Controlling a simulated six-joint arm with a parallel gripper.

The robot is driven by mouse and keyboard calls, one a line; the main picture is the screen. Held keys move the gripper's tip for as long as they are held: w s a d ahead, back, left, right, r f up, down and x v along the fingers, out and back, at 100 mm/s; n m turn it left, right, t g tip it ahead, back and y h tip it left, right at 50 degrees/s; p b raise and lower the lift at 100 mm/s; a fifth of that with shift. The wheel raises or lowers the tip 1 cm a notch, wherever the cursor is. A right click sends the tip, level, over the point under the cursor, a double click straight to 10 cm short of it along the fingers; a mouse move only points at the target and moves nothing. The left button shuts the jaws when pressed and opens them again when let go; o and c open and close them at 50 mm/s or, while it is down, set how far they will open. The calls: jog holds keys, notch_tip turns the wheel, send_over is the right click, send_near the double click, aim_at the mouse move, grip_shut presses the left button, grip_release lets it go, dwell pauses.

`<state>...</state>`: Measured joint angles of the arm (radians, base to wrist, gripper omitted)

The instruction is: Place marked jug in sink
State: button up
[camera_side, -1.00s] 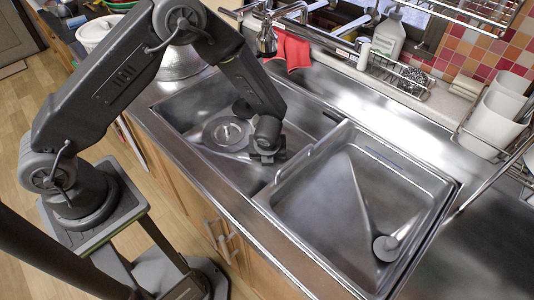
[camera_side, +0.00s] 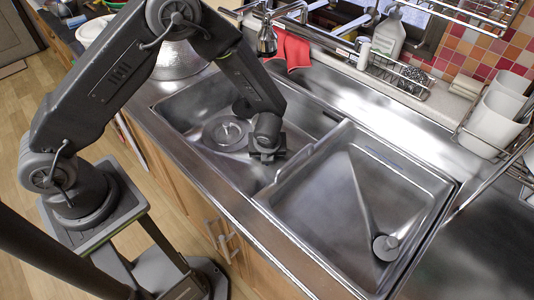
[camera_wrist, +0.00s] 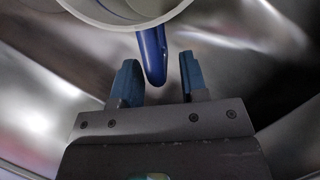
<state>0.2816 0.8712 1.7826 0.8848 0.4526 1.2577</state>
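In the wrist view, a pale round jug (camera_wrist: 112,14) with a blue handle (camera_wrist: 152,52) is at the top edge, only partly in frame. I cannot see a mark on it. My gripper (camera_wrist: 161,78) is open, with blue-tipped fingers on either side of the handle's lower end. A gap shows between each finger and the handle. In the side view, my gripper (camera_side: 267,154) is low in the left basin of the steel sink (camera_side: 240,172). I cannot make out the jug in the side view.
A steel tray-like basin (camera_side: 345,200) with a round drain fitting stands right of my gripper, its raised rim close by. A faucet (camera_side: 290,10) and red cloth (camera_side: 293,50) are behind. White containers (camera_side: 494,118) stand in a rack at the right.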

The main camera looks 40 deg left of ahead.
jog(key=s+r+n, duration=0.3)
jog(key=r, duration=0.6)
jog(key=s+r+n, duration=0.2)
jog(key=r+n, duration=0.1)
jog(key=r, duration=0.7)
jog(key=s+a+r+n+t+h, duration=0.1)
jog(key=s+a+r+n, duration=0.1)
jog(key=s+r+n, duration=0.5)
jog(key=s+a+r+n+t+h, duration=0.1)
jog(key=s+a+r+n+h, duration=0.1)
jog(key=s+r+n, duration=0.5)
jog(key=s+n, duration=0.3)
jog(key=n, duration=0.3)
jog(key=shift+s+a+r+n+t, duration=0.2)
jog(key=shift+a+n+t, duration=0.1)
jog(key=shift+n, duration=0.1)
